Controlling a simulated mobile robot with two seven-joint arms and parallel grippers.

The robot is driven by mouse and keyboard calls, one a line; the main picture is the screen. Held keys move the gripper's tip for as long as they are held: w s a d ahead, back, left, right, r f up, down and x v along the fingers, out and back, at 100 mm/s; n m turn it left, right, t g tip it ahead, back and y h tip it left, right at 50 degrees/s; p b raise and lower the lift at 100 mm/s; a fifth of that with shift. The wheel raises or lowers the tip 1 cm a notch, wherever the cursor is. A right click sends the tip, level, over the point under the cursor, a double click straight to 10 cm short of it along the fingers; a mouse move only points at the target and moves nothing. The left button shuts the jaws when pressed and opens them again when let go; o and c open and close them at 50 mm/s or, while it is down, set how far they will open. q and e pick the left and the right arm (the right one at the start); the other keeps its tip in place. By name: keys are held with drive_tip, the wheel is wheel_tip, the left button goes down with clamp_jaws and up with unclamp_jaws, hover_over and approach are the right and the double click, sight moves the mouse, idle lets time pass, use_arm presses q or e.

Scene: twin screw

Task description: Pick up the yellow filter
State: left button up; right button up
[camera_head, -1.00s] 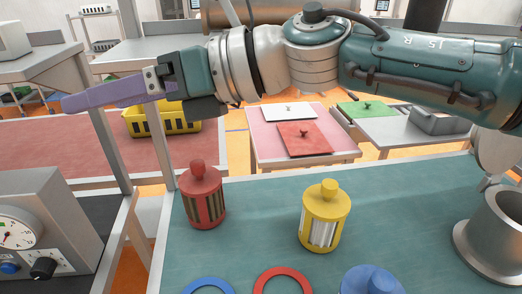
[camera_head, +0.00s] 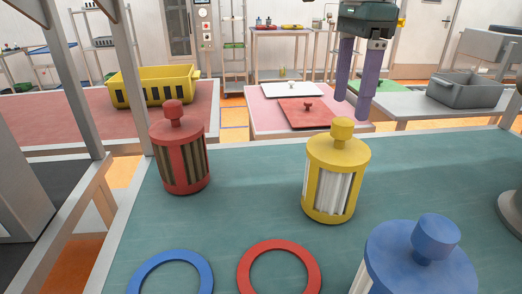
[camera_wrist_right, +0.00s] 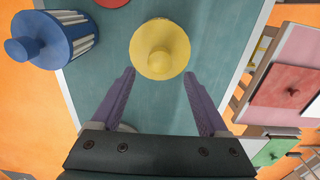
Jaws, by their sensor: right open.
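The yellow filter (camera_head: 336,172) stands upright on the green table, with a round knob on its lid and white pleats in its sides. In the right wrist view it shows from above (camera_wrist_right: 160,50), just beyond the fingertips and between their lines. My right gripper (camera_head: 352,112) is open and empty, its purple fingers pointing down above and slightly behind the yellow filter's knob in the head view. It also shows in the wrist view (camera_wrist_right: 158,72). My left gripper is not in view.
A red filter (camera_head: 180,150) stands to the left and a blue filter (camera_head: 418,262) at the front right. A blue ring (camera_head: 142,276) and a red ring (camera_head: 246,274) lie in front. A yellow crate (camera_head: 152,88) is behind on another table.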

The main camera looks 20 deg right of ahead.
sight(344, 119)
drive_tip(key=f+b, duration=0.4)
drive_tip(key=f, duration=0.1)
drive_tip(key=shift+a+f, duration=0.15)
drive_tip(key=shift+a, duration=0.15)
drive_tip(key=shift+c, duration=0.3)
clamp_jaws()
idle(0.8)
